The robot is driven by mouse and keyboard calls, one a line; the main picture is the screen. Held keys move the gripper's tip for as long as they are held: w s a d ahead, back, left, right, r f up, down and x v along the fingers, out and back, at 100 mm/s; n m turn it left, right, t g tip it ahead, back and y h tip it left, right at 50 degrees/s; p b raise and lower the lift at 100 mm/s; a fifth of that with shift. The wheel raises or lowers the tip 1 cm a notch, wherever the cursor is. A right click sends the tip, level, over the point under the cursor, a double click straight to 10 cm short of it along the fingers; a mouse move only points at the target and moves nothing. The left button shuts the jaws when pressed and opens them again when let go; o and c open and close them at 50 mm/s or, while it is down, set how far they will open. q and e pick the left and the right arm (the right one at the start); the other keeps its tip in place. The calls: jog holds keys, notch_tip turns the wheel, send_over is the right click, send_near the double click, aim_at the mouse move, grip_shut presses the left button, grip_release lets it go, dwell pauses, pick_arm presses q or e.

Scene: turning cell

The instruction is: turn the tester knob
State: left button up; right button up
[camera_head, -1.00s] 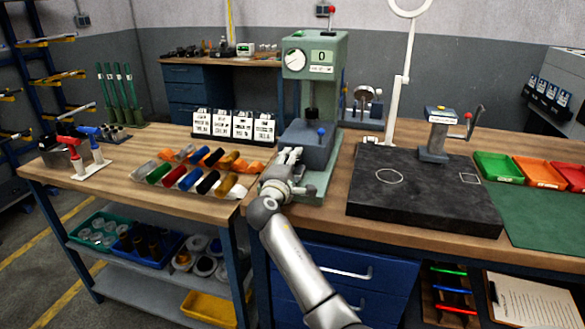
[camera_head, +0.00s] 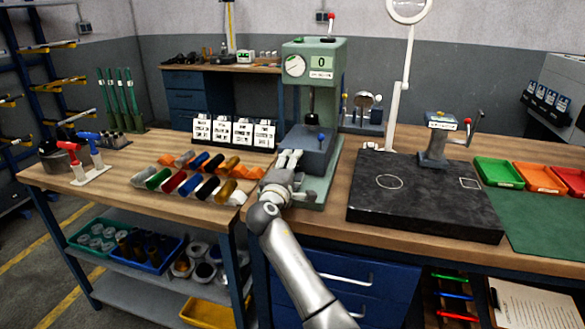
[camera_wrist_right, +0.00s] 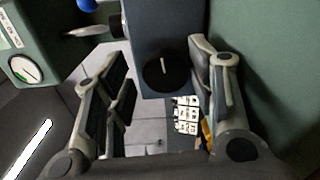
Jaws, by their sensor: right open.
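The tester (camera_head: 330,75) is a green press-like machine with a round dial and a display reading 0. A dark blue-grey block (camera_head: 308,143) sits at its lower part. In the right wrist view, a round black knob (camera_wrist_right: 165,74) with a pale pointer line stands on the block's face. My right gripper (camera_head: 289,159) is at the front of the block and hides the knob in the head view. In the right wrist view its fingers (camera_wrist_right: 158,66) are open, with the knob appearing between them. I cannot tell whether they touch it. My left gripper is not in view.
Coloured cylinders (camera_head: 197,176) lie on the bench to the left, close to my right arm. White label cards (camera_head: 233,131) stand behind them. A black plate (camera_head: 420,205) with a small device is to the right. Green and orange trays (camera_head: 498,172) are beyond it.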

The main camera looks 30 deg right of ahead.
jog(key=shift+f, duration=0.4)
jog(key=shift+s+a, duration=0.15)
jog(key=shift+a, duration=0.05)
jog(key=v, duration=0.6)
jog(key=shift+s+a, duration=0.25)
jog(key=shift+a, duration=0.1)
jog(key=shift+s+a+r, duration=0.2)
jog(key=shift+s+a, duration=0.05)
jog(key=shift+a, duration=0.05)
jog(key=shift+d+r, duration=0.1)
jog(key=shift+r, duration=0.1)
